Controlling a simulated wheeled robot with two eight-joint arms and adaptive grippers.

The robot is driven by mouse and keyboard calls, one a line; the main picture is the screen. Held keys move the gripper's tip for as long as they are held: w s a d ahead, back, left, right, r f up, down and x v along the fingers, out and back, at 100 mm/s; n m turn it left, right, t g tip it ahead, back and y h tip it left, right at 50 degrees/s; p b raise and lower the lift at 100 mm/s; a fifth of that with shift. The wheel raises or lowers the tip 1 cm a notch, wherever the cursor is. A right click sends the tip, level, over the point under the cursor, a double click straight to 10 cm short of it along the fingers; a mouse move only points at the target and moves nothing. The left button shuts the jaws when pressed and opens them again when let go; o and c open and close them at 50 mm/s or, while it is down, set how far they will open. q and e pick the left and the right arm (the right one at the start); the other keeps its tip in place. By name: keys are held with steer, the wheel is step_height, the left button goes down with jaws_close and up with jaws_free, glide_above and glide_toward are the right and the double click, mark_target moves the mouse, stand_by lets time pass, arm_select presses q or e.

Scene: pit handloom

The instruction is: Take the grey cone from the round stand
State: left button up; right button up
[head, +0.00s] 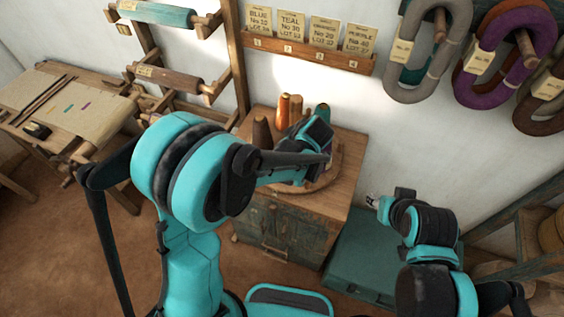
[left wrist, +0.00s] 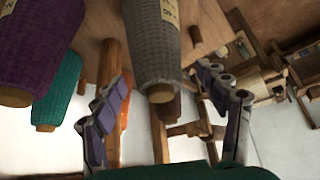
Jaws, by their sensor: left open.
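The grey cone (left wrist: 155,40) shows upside down in the left wrist view, with a pale label on its side. My left gripper (left wrist: 163,88) is open, with one finger on each side of the cone's lower end in that picture; I cannot tell whether they touch it. In the head view my left gripper (head: 312,140) is over the round stand (head: 326,184) and hides the grey cone. A purple cone (left wrist: 38,45) and a teal cone (left wrist: 58,88) are left of the grey one in the wrist view. My right gripper (head: 372,201) is away from the stand.
The stand is on a wooden cabinet (head: 285,235). Orange (head: 283,110) and brown (head: 262,133) cones stand at its back left. A teal chest (head: 352,255) is to the right. Yarn hanks (head: 505,55) hang on the wall, beside a card rack (head: 305,50).

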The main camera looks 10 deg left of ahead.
arm_select(q)
steer(key=x, duration=0.5)
steer(key=shift+w, duration=0.15)
steer(key=shift+r, duration=0.15)
steer(key=c, duration=0.4)
jaws_close()
